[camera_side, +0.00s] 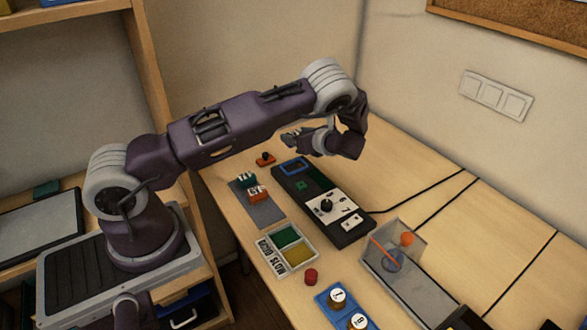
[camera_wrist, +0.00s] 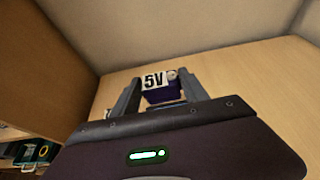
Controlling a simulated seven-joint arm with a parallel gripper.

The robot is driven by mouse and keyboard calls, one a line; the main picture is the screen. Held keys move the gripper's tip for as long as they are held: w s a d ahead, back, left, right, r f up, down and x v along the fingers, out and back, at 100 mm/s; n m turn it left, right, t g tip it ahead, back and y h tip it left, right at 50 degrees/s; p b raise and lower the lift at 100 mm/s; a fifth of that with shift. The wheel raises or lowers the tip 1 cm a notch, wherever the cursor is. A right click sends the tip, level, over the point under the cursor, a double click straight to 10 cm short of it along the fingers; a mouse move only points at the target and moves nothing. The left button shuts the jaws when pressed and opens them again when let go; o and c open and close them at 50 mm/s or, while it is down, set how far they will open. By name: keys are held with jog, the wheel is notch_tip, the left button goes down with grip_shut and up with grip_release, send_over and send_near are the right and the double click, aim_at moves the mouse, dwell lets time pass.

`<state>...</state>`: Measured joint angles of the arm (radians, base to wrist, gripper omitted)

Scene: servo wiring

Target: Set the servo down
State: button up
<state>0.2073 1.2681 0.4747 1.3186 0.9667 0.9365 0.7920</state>
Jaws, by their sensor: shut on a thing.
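In the wrist view a dark blue servo (camera_wrist: 163,95) with a white "5V" label sits between the two fingers of my gripper (camera_wrist: 160,88). The gripper is shut on it. In the side view my gripper (camera_side: 291,139) is raised above the far end of the black test board (camera_side: 333,226), near its blue-framed slot (camera_side: 293,167). The held servo is hard to make out there. Two other labelled blocks, one green-topped (camera_side: 246,180) and one orange (camera_side: 258,193), rest on a grey mat (camera_side: 265,213) left of the board.
Nearby are a red button (camera_side: 311,276), a blue panel with knobs (camera_side: 327,298) and a clear-walled box (camera_side: 408,238). Black cables cross the table at right.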

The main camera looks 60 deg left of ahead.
notch_tip(320, 180, down, 10)
jog(key=shift+w+a+r, duration=0.1)
jog(key=shift+r, duration=0.15)
jog(key=shift+f, duration=0.15)
jog(key=o, duration=1.4)
